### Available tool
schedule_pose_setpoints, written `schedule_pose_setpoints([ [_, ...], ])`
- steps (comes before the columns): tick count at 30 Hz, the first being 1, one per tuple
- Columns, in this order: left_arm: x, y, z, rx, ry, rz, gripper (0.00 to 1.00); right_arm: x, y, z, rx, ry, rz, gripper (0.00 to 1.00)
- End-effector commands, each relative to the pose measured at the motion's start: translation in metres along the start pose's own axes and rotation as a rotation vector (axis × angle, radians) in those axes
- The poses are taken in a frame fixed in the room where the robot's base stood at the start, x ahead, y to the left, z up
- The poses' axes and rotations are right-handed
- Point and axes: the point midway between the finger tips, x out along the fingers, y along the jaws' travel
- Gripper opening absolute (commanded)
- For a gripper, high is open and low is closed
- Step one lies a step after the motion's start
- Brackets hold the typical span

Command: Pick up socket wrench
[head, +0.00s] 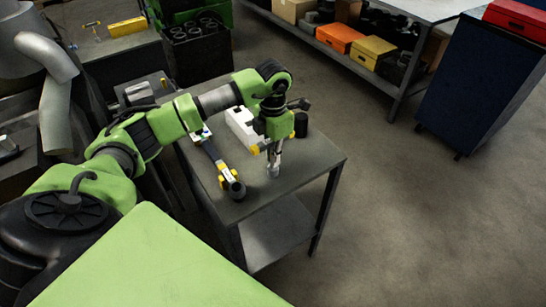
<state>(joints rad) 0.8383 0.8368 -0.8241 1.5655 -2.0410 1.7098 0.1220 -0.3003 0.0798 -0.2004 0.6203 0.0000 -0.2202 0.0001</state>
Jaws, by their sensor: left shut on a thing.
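My left gripper (273,150) reaches down over the small dark table from the left. It is shut on a slim silver tool (273,168), which looks like the socket wrench. The tool hangs roughly upright below the fingers, with its lower end close to the tabletop; I cannot tell whether it touches. Its upper part is hidden by the gripper. My right gripper is out of view.
On the table (322,160) lie a long dark tool with yellow parts (226,172), a white box (240,126) and a black cylinder (301,124). A blue cabinet (475,85) and a shelf bench (385,78) stand beyond. Floor to the right is clear.

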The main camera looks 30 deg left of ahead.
Motion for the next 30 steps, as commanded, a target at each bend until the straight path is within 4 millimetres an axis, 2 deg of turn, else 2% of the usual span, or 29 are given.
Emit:
schedule_pose_setpoints([
  [7, -0.013, 0.001, 0.001, -0.001, -0.003, 0.001, 0.0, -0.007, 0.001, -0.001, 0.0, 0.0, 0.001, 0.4],
  [12, -0.04, 0.001, 0.001, -0.002, -0.004, 0.002, 0.0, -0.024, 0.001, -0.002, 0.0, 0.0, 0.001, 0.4],
  [14, -0.051, -0.005, -0.007, 0.002, -0.002, 0.002, 0.0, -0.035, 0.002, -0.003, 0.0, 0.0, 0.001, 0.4],
  [20, -0.103, -0.033, -0.039, 0.004, -0.001, 0.002, 0.0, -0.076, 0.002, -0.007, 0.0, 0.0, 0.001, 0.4],
  [24, -0.109, -0.055, -0.065, 0.003, 0.001, 0.001, 0.0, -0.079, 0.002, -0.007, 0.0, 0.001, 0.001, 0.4],
  [30, -0.122, -0.077, -0.089, 0.001, -0.001, 0.002, 0.0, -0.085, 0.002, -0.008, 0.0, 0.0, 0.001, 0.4],
])
